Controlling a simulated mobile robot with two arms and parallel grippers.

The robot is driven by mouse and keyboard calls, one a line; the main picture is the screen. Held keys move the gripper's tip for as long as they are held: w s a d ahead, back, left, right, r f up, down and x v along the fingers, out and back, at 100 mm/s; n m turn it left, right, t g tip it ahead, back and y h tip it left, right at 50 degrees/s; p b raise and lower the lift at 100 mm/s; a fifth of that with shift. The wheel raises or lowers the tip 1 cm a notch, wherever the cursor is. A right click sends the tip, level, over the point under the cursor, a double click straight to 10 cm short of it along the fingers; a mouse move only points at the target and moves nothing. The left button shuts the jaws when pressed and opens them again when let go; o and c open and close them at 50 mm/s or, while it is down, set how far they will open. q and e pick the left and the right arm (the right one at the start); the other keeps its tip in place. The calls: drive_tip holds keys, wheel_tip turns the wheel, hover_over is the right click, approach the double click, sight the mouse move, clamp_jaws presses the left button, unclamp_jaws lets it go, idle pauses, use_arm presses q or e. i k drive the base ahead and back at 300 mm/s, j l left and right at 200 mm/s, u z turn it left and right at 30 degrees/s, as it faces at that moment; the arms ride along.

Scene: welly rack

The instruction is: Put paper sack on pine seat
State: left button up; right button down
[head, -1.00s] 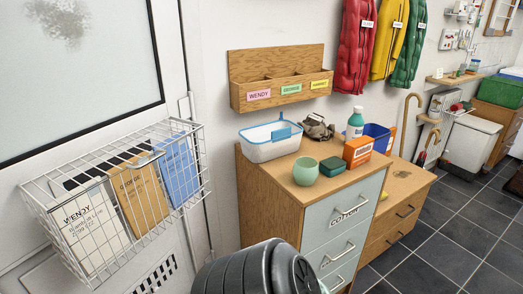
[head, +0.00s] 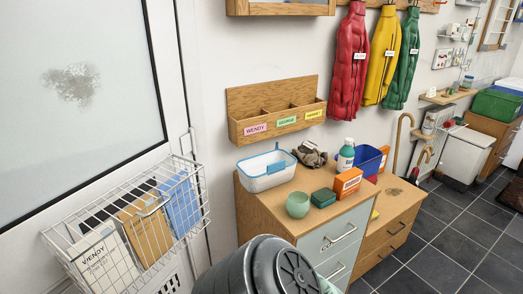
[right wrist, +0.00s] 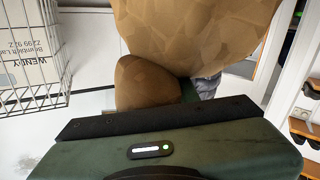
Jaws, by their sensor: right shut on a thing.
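In the right wrist view a large tan, creased, paper-like thing (right wrist: 200,30), which looks like the paper sack, fills the upper middle. A smaller, darker brown rounded piece (right wrist: 140,82) shows below it; I cannot tell whether it is part of the sack. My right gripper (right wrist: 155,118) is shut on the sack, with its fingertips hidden. Neither sack nor gripper shows in the head view. I cannot pick out the pine seat for certain; a low wooden drawer unit (head: 391,226) with a flat top stands at the right. My left gripper is not in view.
A wire basket (head: 140,227) hangs at left. Dark floor tiles (head: 445,240) at right are clear.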

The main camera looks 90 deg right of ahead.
sight(398, 196)
drive_tip(key=u, duration=0.85)
drive_tip(key=k+l+u, duration=0.1)
drive_tip(key=k+u, duration=0.55)
drive_tip(key=k+l, duration=0.1)
drive_tip(key=k, duration=3.6)
drive_tip(key=k+z, duration=0.2)
drive_tip(key=z, duration=0.25)
drive_tip(key=k+z, duration=0.25)
drive_tip(key=z, duration=1.45)
